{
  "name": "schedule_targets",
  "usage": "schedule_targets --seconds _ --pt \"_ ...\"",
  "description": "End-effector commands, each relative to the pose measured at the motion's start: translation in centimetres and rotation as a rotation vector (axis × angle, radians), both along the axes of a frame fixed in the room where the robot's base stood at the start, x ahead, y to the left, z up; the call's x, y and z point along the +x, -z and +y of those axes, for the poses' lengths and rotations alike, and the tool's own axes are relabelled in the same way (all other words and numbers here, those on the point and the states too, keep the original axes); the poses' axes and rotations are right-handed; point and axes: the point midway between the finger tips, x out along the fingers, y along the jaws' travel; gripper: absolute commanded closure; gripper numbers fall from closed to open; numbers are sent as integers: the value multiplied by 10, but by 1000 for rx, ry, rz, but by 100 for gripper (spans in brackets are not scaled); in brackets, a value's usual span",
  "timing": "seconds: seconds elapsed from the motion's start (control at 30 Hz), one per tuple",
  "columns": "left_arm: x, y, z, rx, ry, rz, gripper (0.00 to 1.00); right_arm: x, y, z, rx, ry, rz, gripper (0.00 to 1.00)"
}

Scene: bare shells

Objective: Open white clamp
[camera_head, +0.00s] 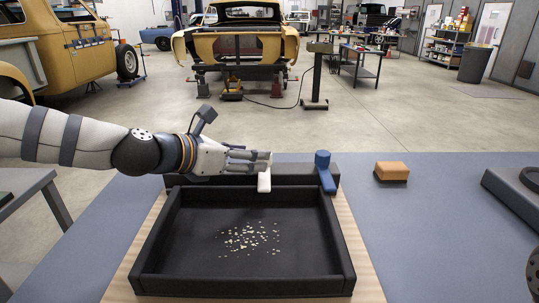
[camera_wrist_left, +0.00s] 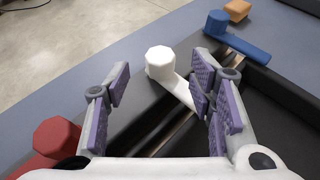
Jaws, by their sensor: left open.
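The white clamp (camera_head: 264,183) sits on the black bar at the back edge of the black tray (camera_head: 154,240). In the left wrist view the white clamp (camera_wrist_left: 160,62) shows a faceted knob and an arm pointing toward the tray. My left gripper (camera_head: 266,160) reaches in from the left, level over the bar, and partly hides the clamp in the head view. In the left wrist view my left gripper (camera_wrist_left: 163,85) is open, with one finger on each side of the clamp; I cannot tell whether they touch. My right gripper is not seen.
A blue clamp (camera_head: 325,172) stands right of the white one on the bar. A red clamp (camera_wrist_left: 52,140) shows at lower left in the wrist view. Small pale bits (camera_head: 250,238) lie in the tray. An orange block (camera_head: 391,170) sits on the blue-grey table (camera_head: 430,230), clear around it.

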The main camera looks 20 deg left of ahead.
Motion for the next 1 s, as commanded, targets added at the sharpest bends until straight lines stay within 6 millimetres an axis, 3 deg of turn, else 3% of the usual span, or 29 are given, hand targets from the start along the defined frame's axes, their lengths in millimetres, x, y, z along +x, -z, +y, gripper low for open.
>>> schedule_targets --seconds 0.03,0.2,0.57,0.67,0.8,1.0 --pt "10 18 -6 3 3 15 50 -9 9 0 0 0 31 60" --pt "35 23 -20 2 2 6 50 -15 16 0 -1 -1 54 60" --pt "44 19 -25 0 1 -4 50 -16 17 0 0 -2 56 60" --pt "44 19 -25 0 1 -4 68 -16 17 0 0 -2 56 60" --pt "44 19 -25 1 1 -3 100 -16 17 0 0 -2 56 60" --pt "45 22 -24 -1 15 0 100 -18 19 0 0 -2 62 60"
